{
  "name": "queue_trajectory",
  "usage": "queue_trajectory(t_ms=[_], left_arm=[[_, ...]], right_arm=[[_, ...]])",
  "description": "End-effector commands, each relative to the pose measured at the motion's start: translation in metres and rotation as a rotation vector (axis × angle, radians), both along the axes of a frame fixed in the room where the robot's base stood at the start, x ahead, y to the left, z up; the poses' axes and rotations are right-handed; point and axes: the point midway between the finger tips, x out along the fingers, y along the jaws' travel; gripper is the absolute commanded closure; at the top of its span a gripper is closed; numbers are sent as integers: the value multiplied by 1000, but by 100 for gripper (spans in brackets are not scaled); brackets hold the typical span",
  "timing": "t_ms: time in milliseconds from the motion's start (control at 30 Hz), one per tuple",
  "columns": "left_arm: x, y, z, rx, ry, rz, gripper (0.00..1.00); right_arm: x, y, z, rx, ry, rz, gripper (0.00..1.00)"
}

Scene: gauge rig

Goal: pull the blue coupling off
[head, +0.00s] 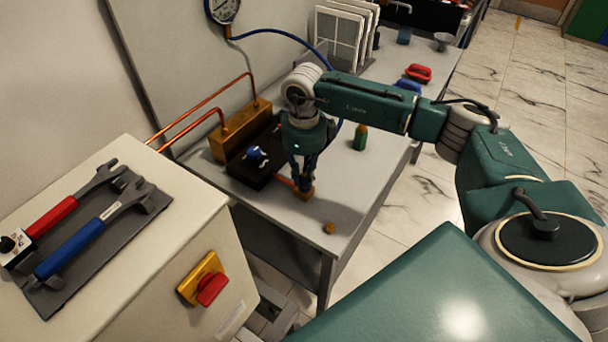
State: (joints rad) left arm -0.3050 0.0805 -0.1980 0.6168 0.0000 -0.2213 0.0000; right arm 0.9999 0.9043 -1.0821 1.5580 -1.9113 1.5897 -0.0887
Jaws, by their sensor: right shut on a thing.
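My right gripper (303,182) points down over the bench, just above a small brass block (304,195) at the end of a short orange pipe. Its fingers are shut on a dark blue piece that looks like the blue coupling. The fingers hide most of it, and I cannot tell whether it is still seated on the brass. A blue hose (275,33) runs from the round gauge (222,8), passes behind my right arm and shows again beside the wrist. My left gripper is not in view.
A black block with a blue knob (256,153) and a brass manifold (240,130) with copper pipes stand left of the gripper. A green bottle (360,137) and a small brass piece (329,228) are nearby. Wrenches lie on the cabinet (190,215) at left.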

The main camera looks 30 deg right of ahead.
Motion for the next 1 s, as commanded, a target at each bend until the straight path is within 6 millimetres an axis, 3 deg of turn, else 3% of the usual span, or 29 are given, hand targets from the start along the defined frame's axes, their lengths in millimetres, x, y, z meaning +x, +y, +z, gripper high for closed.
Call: queue_trajectory(t_ms=[33, 100, 667, 1000], left_arm=[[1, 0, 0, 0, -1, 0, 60], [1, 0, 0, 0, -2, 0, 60], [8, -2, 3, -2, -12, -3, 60], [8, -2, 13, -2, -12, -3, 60]], right_arm=[[1, 1, 1, 2, -5, 1, 88], [2, 1, 1, 3, -5, 1, 100], [3, 2, 6, 4, -11, 1, 100], [3, 2, 22, 5, -9, 1, 100]])
